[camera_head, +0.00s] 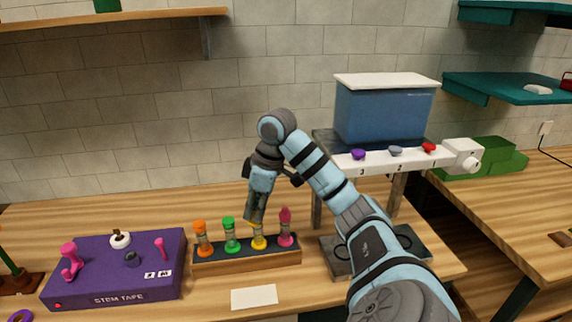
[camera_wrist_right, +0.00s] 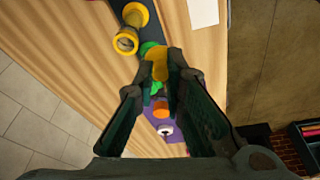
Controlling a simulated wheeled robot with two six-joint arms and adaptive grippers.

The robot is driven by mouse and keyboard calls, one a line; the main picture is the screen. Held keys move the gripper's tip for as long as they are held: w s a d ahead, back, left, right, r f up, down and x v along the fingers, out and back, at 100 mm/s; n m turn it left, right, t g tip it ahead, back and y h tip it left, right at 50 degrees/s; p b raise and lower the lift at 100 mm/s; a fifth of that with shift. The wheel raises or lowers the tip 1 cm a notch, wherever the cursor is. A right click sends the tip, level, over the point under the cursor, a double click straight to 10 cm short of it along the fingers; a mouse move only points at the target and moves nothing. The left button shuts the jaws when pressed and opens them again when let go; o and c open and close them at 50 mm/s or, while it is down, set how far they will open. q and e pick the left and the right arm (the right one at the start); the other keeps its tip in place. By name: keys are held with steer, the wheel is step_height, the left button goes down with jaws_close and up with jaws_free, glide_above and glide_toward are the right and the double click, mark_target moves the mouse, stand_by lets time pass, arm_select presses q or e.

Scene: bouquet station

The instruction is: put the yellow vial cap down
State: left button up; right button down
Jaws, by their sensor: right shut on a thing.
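My right gripper (camera_head: 251,217) is shut on the yellow vial cap (camera_wrist_right: 160,62), which shows between the fingertips in the right wrist view (camera_wrist_right: 160,75). In the head view the gripper points down over the vial rack (camera_head: 247,257), just left of the top of the yellow vial (camera_head: 259,241). The yellow vial stands in the rack with an open top, apart from the cap in the wrist view (camera_wrist_right: 125,41). The orange vial (camera_head: 203,241), green vial (camera_head: 231,236) and pink vial (camera_head: 286,228) stand capped beside it. My left gripper is not in view.
A purple stem tape box (camera_head: 120,278) stands left of the rack. A white card (camera_head: 254,297) lies in front of it on clear wood. A stand with a blue tank (camera_head: 383,115) and coloured knobs is behind my right arm. A green object (camera_head: 494,157) is at right.

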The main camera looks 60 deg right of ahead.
steer(key=s+a+r+n+p, duration=0.2)
steer(key=a+n+p, duration=0.1)
steer(key=a, duration=0.1)
arm_select(q)
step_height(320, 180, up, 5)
steer(key=p, duration=0.2)
arm_select(e)
steer(key=m+g+b, duration=0.1)
steer(key=m+b, duration=0.1)
steer(key=b, duration=0.3)
glide_above(253, 296)
steer(key=f, duration=1.7)
steer(key=shift+s+d+f, duration=0.1)
steer(key=shift+s+f, duration=0.1)
steer(key=shift+s, duration=0.05)
step_height(253, 296, down, 4)
steer(key=b, duration=0.5)
steer(key=shift+f, duration=0.1)
steer(key=shift+r, duration=0.3)
steer(key=shift+f, duration=0.15)
steer(key=c, duration=1.7)
jaws_free()
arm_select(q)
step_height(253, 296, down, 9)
arm_select(e)
steer(key=shift+o, duration=0.2)
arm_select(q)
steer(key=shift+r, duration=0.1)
